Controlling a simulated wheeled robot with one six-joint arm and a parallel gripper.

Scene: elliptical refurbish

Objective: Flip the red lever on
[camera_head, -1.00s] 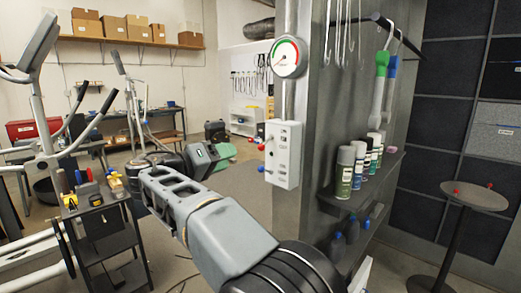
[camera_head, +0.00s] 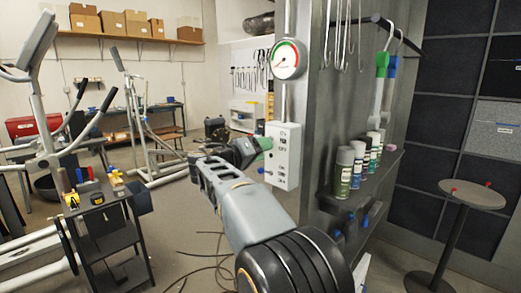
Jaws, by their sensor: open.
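The white switch box (camera_head: 285,155) is mounted on the metal post, below a round gauge. The fingers overlap the spot where a small red lever knob showed earlier, so the red lever is hidden now. I cannot tell whether the fingers touch it. The gripper is open. A small blue knob (camera_head: 261,170) sticks out lower on the same side of the box, just below the fingers.
The gauge (camera_head: 286,59) is above the box. Spray cans (camera_head: 344,172) stand on a shelf to the right, and a round table (camera_head: 472,194) is farther right. A black cart (camera_head: 103,225) with tools and exercise machines stand left. Cables lie on the floor.

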